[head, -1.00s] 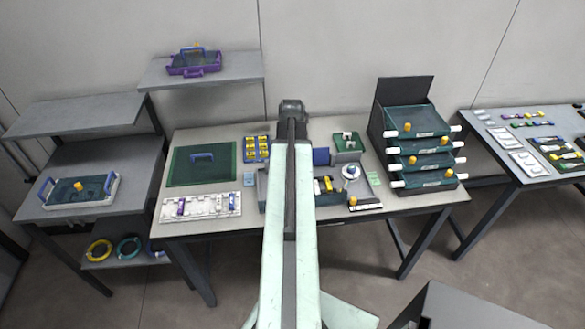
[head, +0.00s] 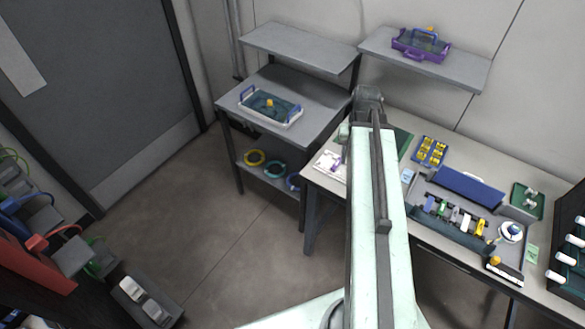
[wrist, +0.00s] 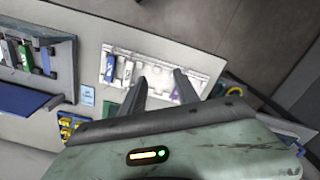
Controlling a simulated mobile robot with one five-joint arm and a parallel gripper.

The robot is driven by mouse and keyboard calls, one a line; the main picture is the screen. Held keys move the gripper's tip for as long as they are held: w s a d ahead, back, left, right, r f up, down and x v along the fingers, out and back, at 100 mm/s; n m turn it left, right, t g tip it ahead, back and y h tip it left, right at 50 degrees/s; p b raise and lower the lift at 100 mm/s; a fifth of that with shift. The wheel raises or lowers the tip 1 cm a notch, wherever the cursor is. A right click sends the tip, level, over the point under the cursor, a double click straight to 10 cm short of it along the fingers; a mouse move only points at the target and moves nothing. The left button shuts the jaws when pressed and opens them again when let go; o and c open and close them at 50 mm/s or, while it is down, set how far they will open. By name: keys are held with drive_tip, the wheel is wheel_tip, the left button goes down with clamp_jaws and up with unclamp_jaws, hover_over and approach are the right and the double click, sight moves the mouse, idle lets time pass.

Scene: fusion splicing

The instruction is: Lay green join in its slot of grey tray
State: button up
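A small green piece, which looks like the green join, sits in a row of coloured pieces in the dark holder on the main table; it shows in the wrist view (wrist: 26,58) and small in the head view (head: 429,203). A pale grey tray (head: 285,123) with blue handles and an orange knob lies on the side table at the left. My gripper (wrist: 159,77) is open in the wrist view, its two dark fingers apart over a white rack (wrist: 199,60). I see nothing held between them. In the head view my arm hides part of the main table.
A purple tray (head: 414,53) stands on the upper shelf. Coiled rings (head: 254,157) lie under the side table. A blue box with yellow pieces (head: 431,151) and a dark tray rack (head: 571,262) stand on the main table. The floor at left centre is clear.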

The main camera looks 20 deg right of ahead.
drive_tip(key=w+a+n, duration=0.1)
drive_tip(key=a+n, duration=0.1)
drive_tip(key=a, duration=1)
drive_tip(key=w+a+n, duration=0.2)
drive_tip(key=a, duration=1.1)
drive_tip(key=shift+w+n, duration=0.25)
drive_tip(key=shift+n, duration=0.15)
